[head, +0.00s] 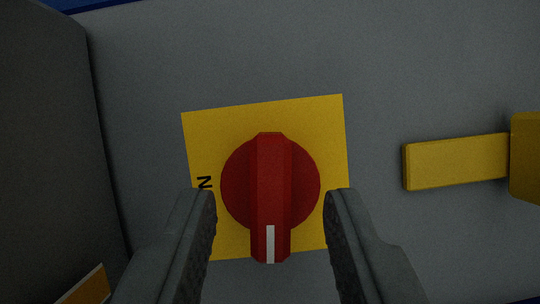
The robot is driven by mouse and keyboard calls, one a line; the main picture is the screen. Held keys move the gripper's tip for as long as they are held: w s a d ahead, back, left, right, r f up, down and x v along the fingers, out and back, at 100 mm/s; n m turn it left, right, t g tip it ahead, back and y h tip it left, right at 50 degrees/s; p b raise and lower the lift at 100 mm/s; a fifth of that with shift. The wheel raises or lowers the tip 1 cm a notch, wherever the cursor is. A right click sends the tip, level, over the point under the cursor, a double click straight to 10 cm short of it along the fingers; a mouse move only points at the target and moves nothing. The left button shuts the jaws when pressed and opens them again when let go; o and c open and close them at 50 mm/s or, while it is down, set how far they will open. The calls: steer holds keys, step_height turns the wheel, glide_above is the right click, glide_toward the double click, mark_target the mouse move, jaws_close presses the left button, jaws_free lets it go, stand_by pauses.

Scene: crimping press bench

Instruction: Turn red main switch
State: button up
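The red main switch (270,185) is a round red knob with a raised grip bar, on a yellow square plate (315,115) fixed to a grey panel. The bar stands vertical in the picture, its white mark at the lower end. A black letter, like an N turned on its side, shows at the plate's left edge. My gripper (270,200) is open. Its two dark fingers reach in from below, one on each side of the knob, with a gap to the bar on both sides. I cannot tell how far the fingertips are from the panel.
A yellow bar-shaped part (455,162) sticks out to the right, joined to a yellow block (525,157) at the picture's edge. A dark grey body (45,130) stands at the left. The grey panel above the switch is clear.

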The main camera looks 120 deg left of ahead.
steer(key=shift+w+d+f, duration=0.1)
steer(key=shift+d+f, duration=0.1)
steer(key=shift+f, duration=0.4)
jaws_close()
steer(key=shift+n+t, duration=0.3)
steer(key=shift+n, duration=0.5)
jaws_free()
steer(key=v, duration=1.7)
steer(key=shift+d+r, duration=0.25)
steer(key=shift+r, duration=0.05)
